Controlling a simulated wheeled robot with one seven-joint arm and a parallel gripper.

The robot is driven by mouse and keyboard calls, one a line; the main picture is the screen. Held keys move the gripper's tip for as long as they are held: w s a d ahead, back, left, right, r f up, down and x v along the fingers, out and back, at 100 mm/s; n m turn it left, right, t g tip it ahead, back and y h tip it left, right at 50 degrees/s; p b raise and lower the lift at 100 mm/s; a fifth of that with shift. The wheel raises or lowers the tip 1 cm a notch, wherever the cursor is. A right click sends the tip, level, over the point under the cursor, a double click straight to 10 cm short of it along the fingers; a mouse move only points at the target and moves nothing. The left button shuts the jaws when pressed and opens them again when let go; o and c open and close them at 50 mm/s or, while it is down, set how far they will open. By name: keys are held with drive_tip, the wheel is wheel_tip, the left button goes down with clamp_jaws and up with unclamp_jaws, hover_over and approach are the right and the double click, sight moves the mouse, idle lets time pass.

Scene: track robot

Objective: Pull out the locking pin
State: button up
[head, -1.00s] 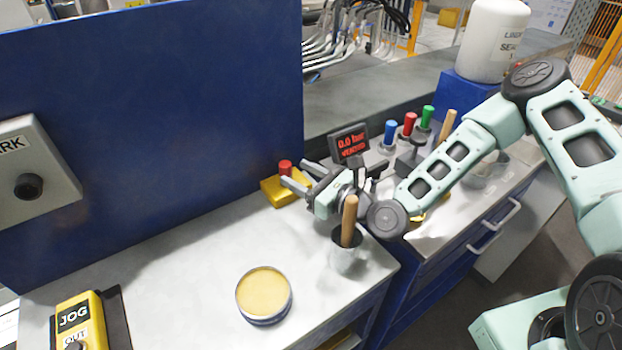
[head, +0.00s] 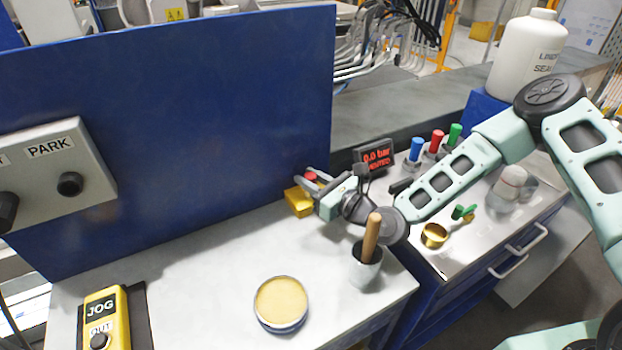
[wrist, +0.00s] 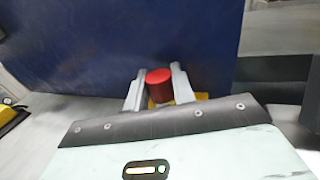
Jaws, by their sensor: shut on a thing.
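The locking pin has a red cylindrical head (wrist: 159,86) and stands in a yellow block (head: 298,202) on the grey bench against the blue panel. In the head view the red head (head: 310,177) is partly covered by my fingers. My gripper (head: 313,184) reaches in from the right, and its two fingers are shut on the red pin head. In the wrist view my gripper (wrist: 158,90) has one finger on each side of the red head, with the yellow block showing just below. Whether the pin has risen in the block cannot be told.
A cup with a wooden-handled tool (head: 366,262) stands close under my wrist. A round tin (head: 281,304) and a yellow JOG box (head: 101,318) are on the bench. A pressure display (head: 374,157) stands behind my arm.

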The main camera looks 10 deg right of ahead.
drive_tip(key=shift+r, duration=0.45)
idle(0.3)
drive_tip(key=shift+r+p, duration=1.8)
drive_tip(key=shift+r, duration=0.6)
drive_tip(key=shift+d, duration=0.1)
